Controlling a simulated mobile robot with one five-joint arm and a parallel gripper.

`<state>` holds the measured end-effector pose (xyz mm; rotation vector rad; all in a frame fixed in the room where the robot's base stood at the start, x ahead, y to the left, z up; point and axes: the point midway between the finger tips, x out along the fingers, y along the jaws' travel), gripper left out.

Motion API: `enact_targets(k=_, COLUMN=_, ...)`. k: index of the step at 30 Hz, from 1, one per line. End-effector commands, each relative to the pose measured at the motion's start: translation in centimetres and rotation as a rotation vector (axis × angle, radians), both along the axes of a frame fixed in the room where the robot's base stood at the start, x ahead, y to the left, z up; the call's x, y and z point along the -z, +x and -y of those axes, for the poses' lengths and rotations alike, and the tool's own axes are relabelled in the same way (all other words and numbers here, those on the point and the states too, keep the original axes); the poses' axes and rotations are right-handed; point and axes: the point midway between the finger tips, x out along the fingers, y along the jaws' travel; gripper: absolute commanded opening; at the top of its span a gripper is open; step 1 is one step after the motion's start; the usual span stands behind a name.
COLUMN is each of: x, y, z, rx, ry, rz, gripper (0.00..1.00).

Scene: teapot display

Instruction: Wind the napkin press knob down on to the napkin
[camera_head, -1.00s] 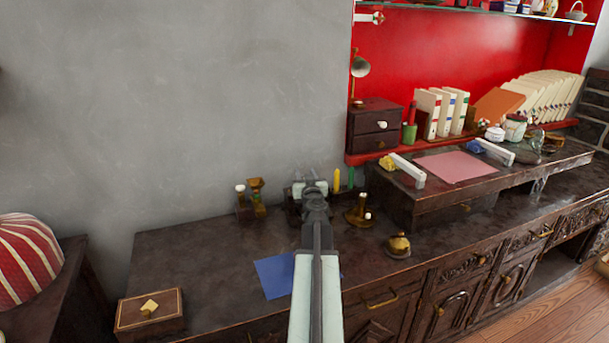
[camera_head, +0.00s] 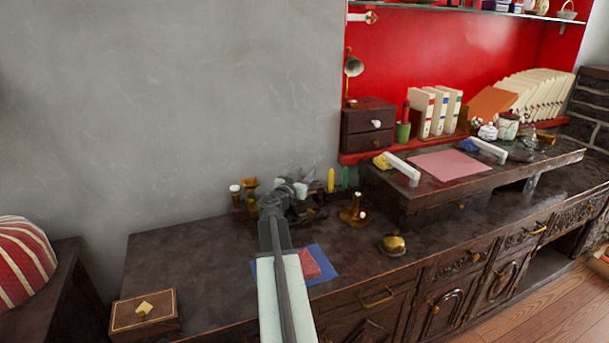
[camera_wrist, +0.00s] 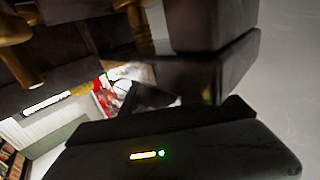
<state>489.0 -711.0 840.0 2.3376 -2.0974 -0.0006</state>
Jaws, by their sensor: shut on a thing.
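My gripper (camera_head: 298,190) is at the dark napkin press at the back of the cabinet top, near the grey wall. It is shut on what appears to be the press knob, which my wrist and jaws hide. Most of the press is also hidden behind my arm. In the wrist view, dark blocks fill the upper middle, close to the camera; I cannot tell which are jaw and which are press. I cannot see the napkin inside the press or the gap above it.
A wooden box (camera_head: 144,311) sits at the front left.

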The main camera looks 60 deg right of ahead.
Motion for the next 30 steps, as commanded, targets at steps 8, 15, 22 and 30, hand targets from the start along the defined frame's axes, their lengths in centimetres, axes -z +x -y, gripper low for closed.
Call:
enact_targets(k=8, x=0.0, y=-0.3, z=0.1, rx=0.015, ry=0.0, rz=0.001, gripper=0.0)
enact_targets(k=15, x=0.0, y=-0.3, z=0.1, rx=0.014, ry=0.0, rz=0.001, gripper=0.59)
enact_targets(k=22, x=0.0, y=-0.2, z=0.1, rx=0.011, ry=0.0, rz=0.0, gripper=0.59)
enact_targets(k=30, x=0.0, y=-0.4, z=-1.7, rx=0.009, ry=0.0, rz=0.0, gripper=0.59)
